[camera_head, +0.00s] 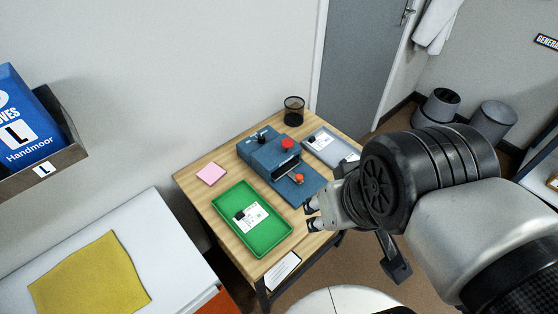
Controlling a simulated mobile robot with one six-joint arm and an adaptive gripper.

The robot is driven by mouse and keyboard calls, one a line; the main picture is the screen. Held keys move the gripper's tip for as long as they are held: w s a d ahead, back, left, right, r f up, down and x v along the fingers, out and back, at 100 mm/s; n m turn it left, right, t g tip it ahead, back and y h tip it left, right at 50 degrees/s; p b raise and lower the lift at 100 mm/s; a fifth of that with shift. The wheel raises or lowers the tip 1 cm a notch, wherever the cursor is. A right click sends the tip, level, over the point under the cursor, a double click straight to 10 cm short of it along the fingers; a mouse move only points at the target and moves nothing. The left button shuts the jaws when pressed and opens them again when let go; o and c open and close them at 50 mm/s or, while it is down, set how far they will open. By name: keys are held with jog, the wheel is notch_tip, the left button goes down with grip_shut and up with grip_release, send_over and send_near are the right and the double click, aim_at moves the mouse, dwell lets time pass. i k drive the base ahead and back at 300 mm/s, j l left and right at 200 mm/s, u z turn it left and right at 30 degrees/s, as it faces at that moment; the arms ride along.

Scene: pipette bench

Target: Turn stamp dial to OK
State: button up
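A blue stamp machine (258,156) stands on the wooden table. It has a small black knob (262,138) on top, a red knob (288,144) near its front corner, and a red knob (299,179) on its low front plate. I cannot tell which knob is the stamp dial, and any OK marking is too small to read. My gripper (313,214) is to the right of the green tray and in front of the machine, apart from the knobs. Its two fingertips are spread with a gap between them, and nothing shows in it.
A green tray (270,248) holds a white card with a black piece. A grey tray (318,147) with a card stands behind my arm. A black mesh cup (294,110) stands at the back. A pink note pad (211,174) lies left. A white counter with a yellow cloth (90,278) is at left.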

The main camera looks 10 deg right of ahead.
aim_at(260, 138)
jog(key=i+l, duration=0.25)
jog(key=i+l+u, duration=0.1)
jog(key=i+l, duration=0.2)
jog(key=l, duration=0.2)
jog(key=i+l, duration=0.25)
jog(key=l+u, duration=0.05)
jog(key=l, duration=0.05)
